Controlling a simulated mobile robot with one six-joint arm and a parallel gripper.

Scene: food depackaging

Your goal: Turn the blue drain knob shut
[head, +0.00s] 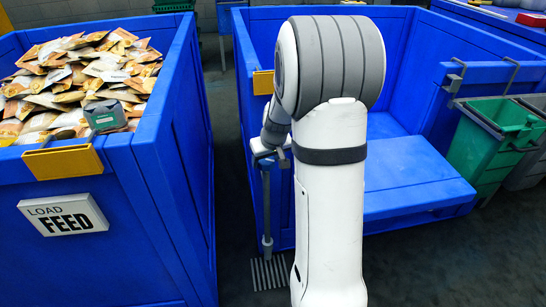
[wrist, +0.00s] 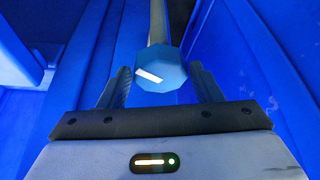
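The blue drain knob (wrist: 163,80), faceted with a white mark slanting across its face, is in the middle of the wrist view. A grey pipe or stem runs away behind it. My gripper (wrist: 160,74) is open, with one dark ribbed finger to the left of the knob and one to the right. Narrow gaps seem to show between the fingers and the knob; contact is not clear. In the head view the pipe (head: 267,210) stands at the front corner of the right blue bin (head: 420,180). My arm hides much of this area, and the knob is hard to pick out there.
A floor grate (head: 270,273) lies below the pipe. The left blue bin (head: 180,160), full of packets, carries a "LOAD FEED" sign (head: 64,215). Green and grey small bins (head: 490,145) stand at the right. A dark floor gap runs between the two large bins.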

